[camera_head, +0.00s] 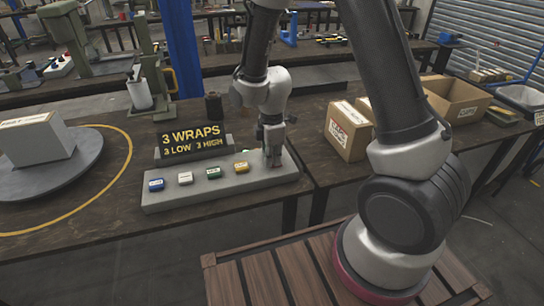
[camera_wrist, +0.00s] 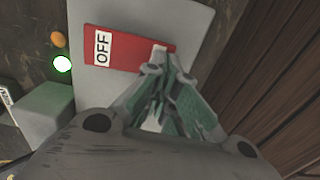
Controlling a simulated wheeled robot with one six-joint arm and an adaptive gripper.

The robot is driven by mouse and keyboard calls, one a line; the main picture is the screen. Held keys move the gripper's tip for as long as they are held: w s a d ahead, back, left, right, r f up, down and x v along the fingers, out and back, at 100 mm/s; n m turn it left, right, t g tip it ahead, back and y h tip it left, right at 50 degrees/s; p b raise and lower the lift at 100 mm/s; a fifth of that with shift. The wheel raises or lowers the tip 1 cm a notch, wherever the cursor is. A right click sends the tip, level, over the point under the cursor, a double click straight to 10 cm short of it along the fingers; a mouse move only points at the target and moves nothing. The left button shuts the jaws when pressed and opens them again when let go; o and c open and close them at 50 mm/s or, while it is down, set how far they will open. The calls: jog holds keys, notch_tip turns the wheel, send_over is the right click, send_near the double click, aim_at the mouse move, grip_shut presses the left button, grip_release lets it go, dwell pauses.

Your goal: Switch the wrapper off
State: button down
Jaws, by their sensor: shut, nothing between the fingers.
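The wrapper's control panel (camera_head: 225,190) is a long grey sloped box with a row of coloured buttons on the table. In the wrist view a red button marked OFF (camera_wrist: 128,48) sits at the panel's end. My gripper (camera_head: 274,162) is over the panel's right end and hides most of that button in the head view. In the wrist view the shut, empty fingertips (camera_wrist: 159,66) overlap the button's right edge. I cannot tell whether they touch it. The dark display (camera_head: 193,141) behind the panel reads "3 WRAPS, 3 LOW 3 HIGH" in yellow.
Blue (camera_head: 156,184), white (camera_head: 185,178), green (camera_head: 213,172) and yellow (camera_head: 241,167) buttons line the panel. A turntable (camera_head: 75,175) bears a pale box (camera_head: 30,140) at left. Cardboard boxes (camera_head: 350,130) stand at right. An orange lamp (camera_wrist: 57,39) and a glowing green-rimmed lamp (camera_wrist: 62,63) show beside the panel.

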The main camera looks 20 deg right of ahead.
jog(key=shift+r, duration=0.2)
jog(key=shift+r, duration=0.65)
jog(key=shift+r, duration=0.1)
jog(key=shift+r, duration=0.35)
notch_tip(320, 180, up, 13)
jog(key=s, duration=0.2)
dwell(0.3)
